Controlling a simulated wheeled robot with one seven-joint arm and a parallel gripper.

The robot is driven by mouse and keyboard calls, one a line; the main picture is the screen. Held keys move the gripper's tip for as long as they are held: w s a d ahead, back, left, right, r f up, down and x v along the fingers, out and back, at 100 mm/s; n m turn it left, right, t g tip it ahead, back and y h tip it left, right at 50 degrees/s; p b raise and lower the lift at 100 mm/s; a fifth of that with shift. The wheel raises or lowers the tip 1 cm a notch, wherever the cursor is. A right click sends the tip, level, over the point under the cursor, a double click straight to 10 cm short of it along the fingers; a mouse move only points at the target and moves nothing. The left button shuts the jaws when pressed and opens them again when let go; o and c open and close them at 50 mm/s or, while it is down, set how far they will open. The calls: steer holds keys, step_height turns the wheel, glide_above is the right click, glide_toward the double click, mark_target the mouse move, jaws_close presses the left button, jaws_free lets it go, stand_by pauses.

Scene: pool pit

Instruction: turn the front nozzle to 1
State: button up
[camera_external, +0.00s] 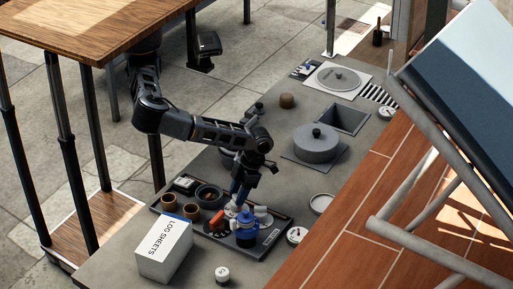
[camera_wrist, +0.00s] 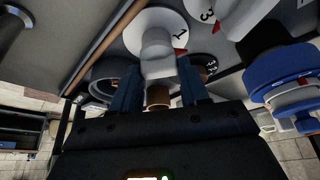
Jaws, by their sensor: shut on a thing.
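In the wrist view, my gripper (camera_wrist: 158,78) has its two blue fingers on either side of a white nozzle (camera_wrist: 157,46) and is shut on it. Behind this nozzle is a white round dial (camera_wrist: 133,30) with a red mark and a digit that looks like 1. A second white nozzle (camera_wrist: 245,15) stands to the right, with a dial showing a 3 and a red mark. In the external view, my gripper (camera_external: 238,200) reaches down to the white and blue fixture (camera_external: 246,232) on the dark tray (camera_external: 284,228). The held nozzle is mostly hidden there.
A blue and white round part (camera_wrist: 283,70) is close on the right in the wrist view. Brown cups (camera_external: 168,202), a dark bowl (camera_external: 208,194) and an orange piece (camera_external: 217,219) lie close by. A LOG SHEETS box (camera_external: 160,256) stands in front, left. A grey lidded pot (camera_external: 317,145) is behind.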

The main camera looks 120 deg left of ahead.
steer(key=shift+n, duration=0.3)
stand_by(0.4)
steer(key=o, duration=1.1)
steer(key=shift+c, duration=0.2)
steer(key=v, duration=0.7)
steer(key=shift+a+r, duration=0.15)
steer(key=shift+r, duration=0.25)
